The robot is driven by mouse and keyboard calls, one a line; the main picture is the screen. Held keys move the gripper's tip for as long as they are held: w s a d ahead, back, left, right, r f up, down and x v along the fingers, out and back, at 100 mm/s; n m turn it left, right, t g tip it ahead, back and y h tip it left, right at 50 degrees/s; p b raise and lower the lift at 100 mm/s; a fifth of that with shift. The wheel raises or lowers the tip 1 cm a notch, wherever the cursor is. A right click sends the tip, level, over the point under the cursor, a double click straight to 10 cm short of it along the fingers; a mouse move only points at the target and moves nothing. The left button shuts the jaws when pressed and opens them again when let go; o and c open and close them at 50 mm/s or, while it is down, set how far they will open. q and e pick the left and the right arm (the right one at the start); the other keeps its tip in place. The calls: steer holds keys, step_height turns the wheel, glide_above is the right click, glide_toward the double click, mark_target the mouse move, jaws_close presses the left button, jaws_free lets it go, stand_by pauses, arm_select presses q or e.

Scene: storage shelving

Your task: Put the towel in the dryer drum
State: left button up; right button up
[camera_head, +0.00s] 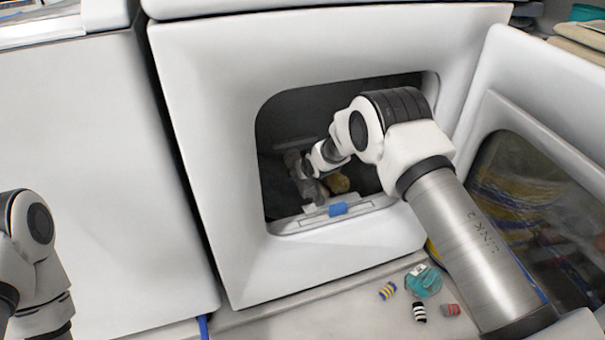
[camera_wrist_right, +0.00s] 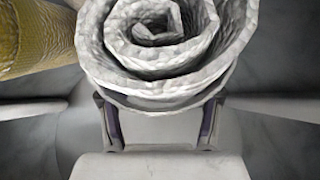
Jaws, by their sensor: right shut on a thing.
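A rolled whitish-grey towel (camera_wrist_right: 155,50) fills the top of the right wrist view, its spiral end facing the camera. My right gripper (camera_wrist_right: 160,120) is shut on it, with one finger at each side. In the head view my right arm reaches through the round-cornered opening of the white dryer (camera_head: 215,120). The gripper (camera_head: 308,172) and the towel (camera_head: 297,162) are inside the dark drum (camera_head: 285,115), partly hidden by the wrist. I cannot tell whether the towel touches the drum floor. Of my left arm only links show at the lower left; its gripper is out of view.
A yellow-tan roll (camera_head: 339,183) lies in the drum beside the towel; it also shows in the right wrist view (camera_wrist_right: 35,40). The dryer door (camera_head: 510,110) stands open at the right. Small striped items (camera_head: 388,291) and a teal item (camera_head: 424,281) lie below the opening.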

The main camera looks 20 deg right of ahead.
steer(key=shift+f, duration=0.5)
steer(key=o, duration=1.5)
steer(key=shift+c, duration=0.2)
